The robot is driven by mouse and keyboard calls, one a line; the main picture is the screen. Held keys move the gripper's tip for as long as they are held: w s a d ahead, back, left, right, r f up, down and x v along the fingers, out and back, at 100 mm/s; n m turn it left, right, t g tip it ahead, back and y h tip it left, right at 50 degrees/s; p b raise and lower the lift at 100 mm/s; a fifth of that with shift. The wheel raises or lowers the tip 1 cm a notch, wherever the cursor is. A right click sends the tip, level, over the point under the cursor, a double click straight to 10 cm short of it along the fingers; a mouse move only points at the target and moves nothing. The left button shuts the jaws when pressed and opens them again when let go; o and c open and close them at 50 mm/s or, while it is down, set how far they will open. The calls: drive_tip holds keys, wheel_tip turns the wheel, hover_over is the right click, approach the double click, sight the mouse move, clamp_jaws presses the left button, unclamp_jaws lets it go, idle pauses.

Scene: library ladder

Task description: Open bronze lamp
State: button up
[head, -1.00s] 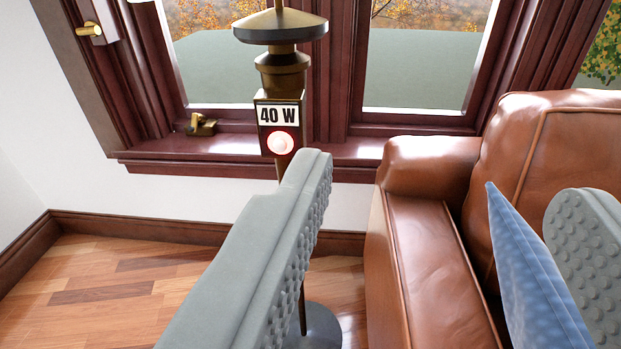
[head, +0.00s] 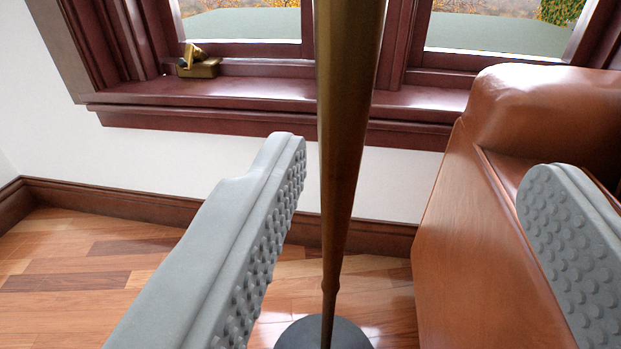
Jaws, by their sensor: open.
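The bronze lamp's pole (head: 345,130) stands upright in the head view, running from the top edge down to a dark round base (head: 322,335) on the floor. The lamp's upper part, with its label and button, is out of the frame now. My gripper (head: 410,175) is open and empty. Its left grey finger shows left of the pole and its right finger shows at the right edge. The pole appears between the two fingers in the picture; I cannot tell whether it is at their depth. No contact shows.
A brown leather armchair (head: 445,240) stands at the right, partly behind my right finger. A dark red window sill (head: 220,112) with a brass latch (head: 199,66) runs along the back wall. Wooden floor (head: 75,275) is clear at the left.

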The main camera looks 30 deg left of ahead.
sight(339, 153)
drive_tip(key=a+f, duration=0.3)
drive_tip(key=f, duration=0.5)
drive_tip(key=shift+n+y, duration=0.3)
drive_tip(key=x, duration=1.7)
drive_tip(key=shift+w+f, duration=0.2)
